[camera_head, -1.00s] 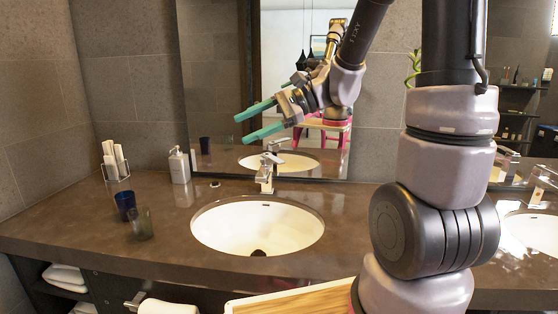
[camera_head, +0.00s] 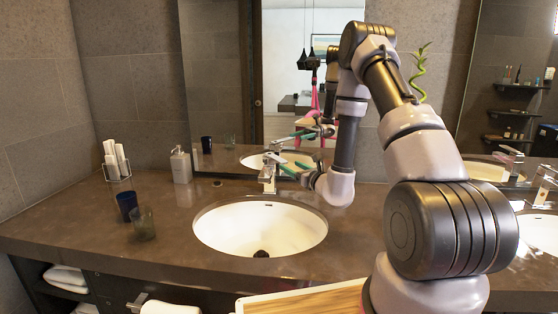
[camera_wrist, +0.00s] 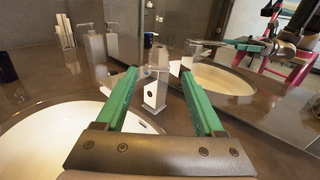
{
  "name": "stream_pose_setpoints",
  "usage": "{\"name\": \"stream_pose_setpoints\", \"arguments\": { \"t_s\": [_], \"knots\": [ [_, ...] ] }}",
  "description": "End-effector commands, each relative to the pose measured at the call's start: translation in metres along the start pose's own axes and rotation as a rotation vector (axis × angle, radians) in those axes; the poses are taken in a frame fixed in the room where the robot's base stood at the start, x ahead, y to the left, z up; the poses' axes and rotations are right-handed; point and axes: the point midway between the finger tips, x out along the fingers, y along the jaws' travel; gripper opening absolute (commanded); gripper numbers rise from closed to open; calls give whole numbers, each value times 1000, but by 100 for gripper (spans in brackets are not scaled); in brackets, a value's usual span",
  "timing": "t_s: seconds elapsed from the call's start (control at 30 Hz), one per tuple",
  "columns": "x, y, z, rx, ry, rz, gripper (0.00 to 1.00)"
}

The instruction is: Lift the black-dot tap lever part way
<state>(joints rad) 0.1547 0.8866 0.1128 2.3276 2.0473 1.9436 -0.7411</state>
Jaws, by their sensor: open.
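The chrome tap (camera_head: 267,178) stands upright behind the left basin. In the wrist view its square body (camera_wrist: 154,94) carries a small black dot, and its lever (camera_wrist: 159,57) is on top. My gripper (camera_head: 279,167) is at the tap's right side, with its green fingers pointing left towards the upper part of the tap. In the wrist view my gripper (camera_wrist: 159,72) is open and empty between the fingers, with the tap seen in the gap. I cannot tell whether a finger touches the lever.
The white basin (camera_head: 260,230) lies in front of the tap in the brown counter (camera_head: 90,225). A soap dispenser (camera_head: 181,165), a blue cup (camera_head: 126,206) and a glass (camera_head: 144,224) stand to the left. The mirror (camera_head: 225,95) is close behind. A second tap (camera_head: 543,185) is at far right.

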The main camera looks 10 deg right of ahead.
Motion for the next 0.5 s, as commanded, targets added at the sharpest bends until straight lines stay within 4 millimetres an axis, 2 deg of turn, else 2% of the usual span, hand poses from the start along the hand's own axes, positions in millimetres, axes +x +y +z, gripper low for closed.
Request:
{"name": "stream_pose_setpoints", "arguments": {
  "t_s": [0.3, 0.5],
  "knots": [
    [60, 2, 1, -2, -3, 4, 70],
    [87, 2, 1, -1, -2, 4, 70]
  ]
}}
